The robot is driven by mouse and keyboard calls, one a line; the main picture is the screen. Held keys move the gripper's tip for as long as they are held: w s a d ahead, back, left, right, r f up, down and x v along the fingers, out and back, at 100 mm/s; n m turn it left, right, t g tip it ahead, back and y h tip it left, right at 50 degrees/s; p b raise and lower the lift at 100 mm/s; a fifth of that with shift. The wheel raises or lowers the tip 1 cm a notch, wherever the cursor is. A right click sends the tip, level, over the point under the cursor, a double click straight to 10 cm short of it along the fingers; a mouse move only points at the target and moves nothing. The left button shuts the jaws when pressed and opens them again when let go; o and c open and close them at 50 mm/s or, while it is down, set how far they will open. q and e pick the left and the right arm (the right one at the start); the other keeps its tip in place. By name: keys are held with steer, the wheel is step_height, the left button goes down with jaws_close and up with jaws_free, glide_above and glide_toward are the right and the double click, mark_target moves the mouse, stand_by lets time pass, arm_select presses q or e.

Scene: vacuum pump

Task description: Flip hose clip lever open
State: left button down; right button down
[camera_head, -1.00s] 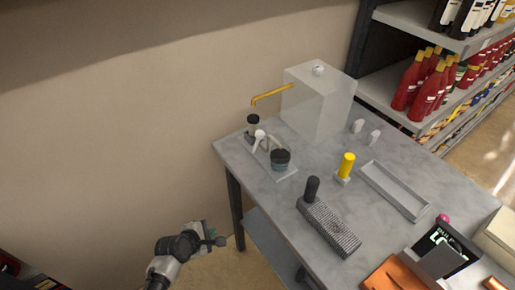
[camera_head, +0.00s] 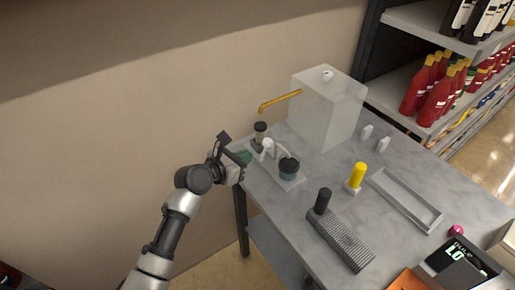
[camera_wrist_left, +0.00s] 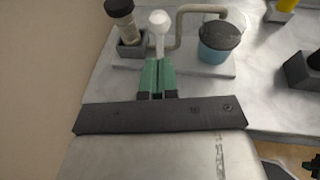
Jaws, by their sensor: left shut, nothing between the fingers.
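A small pump assembly sits on a light base plate (camera_head: 290,183) at the table's left edge. It has a white-knobbed lever (camera_head: 267,144), a beige curved hose, a blue pot with a dark lid (camera_head: 289,168), and a black-capped post (camera_head: 260,130). My left gripper (camera_head: 244,157) is shut and empty, just left of the assembly. In the left wrist view its green fingers (camera_wrist_left: 157,72) lie together, pointing at the lever's white knob (camera_wrist_left: 159,20). The fingertips overlap the lever's lower part there; I cannot tell whether they touch. My right gripper is not in view.
A translucent box (camera_head: 326,108) with a yellow bent pipe (camera_head: 280,102) stands behind. A yellow-handled piece (camera_head: 358,176), a grey tray (camera_head: 405,199) and a ridged block with a black handle (camera_head: 340,240) lie to the right. The wall is close on the left.

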mark_target(265, 150)
arm_select(q)
steer(key=x, duration=0.2)
steer(key=r+x, duration=0.1)
steer(key=x, duration=0.1)
steer(key=shift+w+d, duration=0.45)
steer(key=shift+w, duration=0.05)
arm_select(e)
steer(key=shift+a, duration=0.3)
